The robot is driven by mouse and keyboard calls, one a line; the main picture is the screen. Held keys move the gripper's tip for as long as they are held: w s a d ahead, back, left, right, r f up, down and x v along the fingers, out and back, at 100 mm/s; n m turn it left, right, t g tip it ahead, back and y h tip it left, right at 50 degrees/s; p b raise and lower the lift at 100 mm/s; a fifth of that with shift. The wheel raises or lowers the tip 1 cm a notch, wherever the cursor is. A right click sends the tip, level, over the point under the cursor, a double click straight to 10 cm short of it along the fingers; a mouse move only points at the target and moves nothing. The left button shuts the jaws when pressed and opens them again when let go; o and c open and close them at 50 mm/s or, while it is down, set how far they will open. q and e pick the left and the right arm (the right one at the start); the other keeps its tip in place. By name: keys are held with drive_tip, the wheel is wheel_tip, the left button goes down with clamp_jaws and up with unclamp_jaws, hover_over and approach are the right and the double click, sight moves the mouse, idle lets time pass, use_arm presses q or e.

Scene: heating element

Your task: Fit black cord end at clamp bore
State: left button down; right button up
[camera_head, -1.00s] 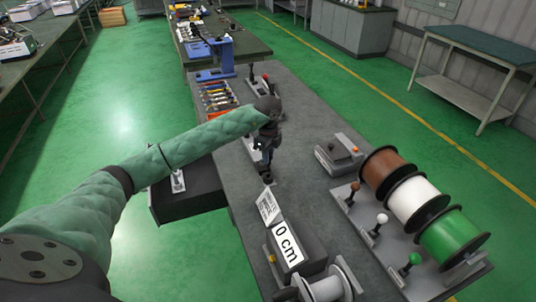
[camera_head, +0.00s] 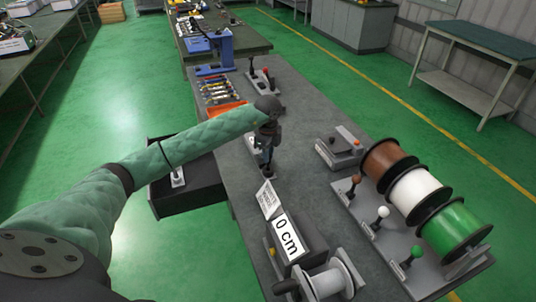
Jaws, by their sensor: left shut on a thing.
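My left arm comes in from the left, and its left gripper (camera_head: 268,168) points down, low over the middle of the grey workbench. It is shut on a small dark thing at its tips. This fits the black cord end, but it is too small here to make out. A small light-grey fixture (camera_head: 252,143) sits on the bench just behind and left of the gripper, partly hidden by it. I cannot tell whether this is the clamp, and no bore can be made out. My right gripper is not in view.
The "0 cm" display box (camera_head: 298,243) and a white spool (camera_head: 328,281) stand at the near end. Brown (camera_head: 388,160), white (camera_head: 420,195) and green (camera_head: 452,228) spools stand at right. An open dark drawer (camera_head: 188,190) juts out left. The bench (camera_head: 310,190) is clear right of the gripper.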

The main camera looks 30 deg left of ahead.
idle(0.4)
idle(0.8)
use_arm(q)
drive_tip(key=shift+b, duration=0.35)
drive_tip(key=shift+f, duration=0.1)
idle(0.4)
drive_tip(key=shift+f+b, duration=1.1)
drive_tip(key=shift+f, duration=0.6)
drive_tip(key=c, duration=1.3)
unclamp_jaws()
drive_tip(key=shift+r, duration=0.1)
